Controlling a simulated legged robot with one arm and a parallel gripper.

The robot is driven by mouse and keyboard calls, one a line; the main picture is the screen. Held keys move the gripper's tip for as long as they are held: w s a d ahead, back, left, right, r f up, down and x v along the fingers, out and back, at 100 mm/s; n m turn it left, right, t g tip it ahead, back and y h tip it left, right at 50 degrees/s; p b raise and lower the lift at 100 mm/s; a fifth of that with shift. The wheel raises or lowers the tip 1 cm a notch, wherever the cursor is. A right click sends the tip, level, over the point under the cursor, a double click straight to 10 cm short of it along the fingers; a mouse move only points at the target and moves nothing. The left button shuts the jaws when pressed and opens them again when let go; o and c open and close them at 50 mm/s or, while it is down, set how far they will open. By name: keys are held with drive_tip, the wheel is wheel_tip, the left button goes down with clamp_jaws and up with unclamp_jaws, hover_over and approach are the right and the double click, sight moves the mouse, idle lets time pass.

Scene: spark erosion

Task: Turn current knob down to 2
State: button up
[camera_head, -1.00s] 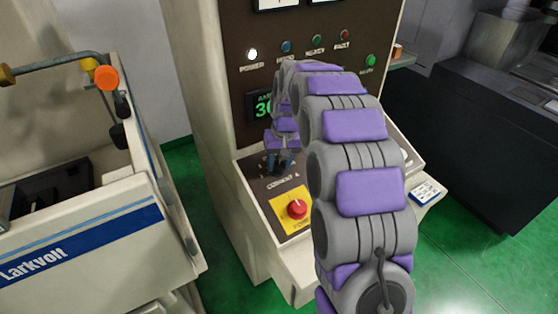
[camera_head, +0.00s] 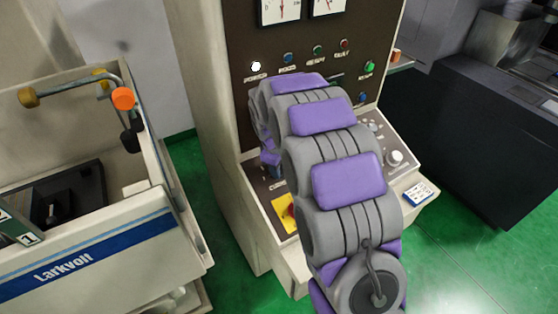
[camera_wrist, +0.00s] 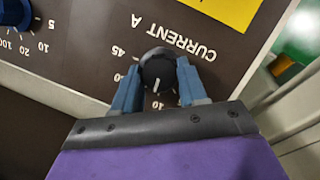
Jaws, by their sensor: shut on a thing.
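The current knob (camera_wrist: 158,66) is black and round with a white pointer line. In the wrist view the line points down toward my gripper's base. "CURRENT A" is printed upside down beside it, with 45 and 10 readable on its scale; other marks are hidden. My gripper (camera_wrist: 159,78) has its two blue fingers on either side of the knob, shut on it. In the head view my arm hides the knob and the fingers. The amp display is hidden behind my arm too.
A blue knob (camera_wrist: 14,14) with its own scale sits near the current knob. A yellow plate (camera_head: 282,207) with a red button is partly covered by my arm. The tank (camera_head: 80,262) marked Larkvolt stands left. A white knob (camera_head: 396,157) sits right on the sloped panel.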

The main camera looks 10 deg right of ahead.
drive_tip(key=n+p, duration=0.2)
drive_tip(key=n, duration=0.1)
drive_tip(key=n+t+p, duration=0.1)
drive_tip(key=shift+s+n+h+p, duration=0.25)
drive_tip(key=shift+n+h+p, duration=0.05)
drive_tip(key=shift+p, duration=0.1)
drive_tip(key=n+t+p, duration=0.1)
drive_tip(key=n+p, duration=0.3)
drive_tip(key=shift+s, duration=0.15)
drive_tip(key=n+t+p, duration=0.1)
drive_tip(key=n+p, duration=0.1)
drive_tip(key=n, duration=0.2)
drive_tip(key=shift+d+t, duration=0.1)
drive_tip(key=shift+t, duration=0.2)
drive_tip(key=n+p, duration=0.1)
drive_tip(key=n, duration=0.1)
drive_tip(key=shift+f+n+t, duration=0.15)
drive_tip(key=shift+n+t, duration=0.25)
drive_tip(key=shift+n, duration=0.5)
drive_tip(key=shift+y, duration=0.4)
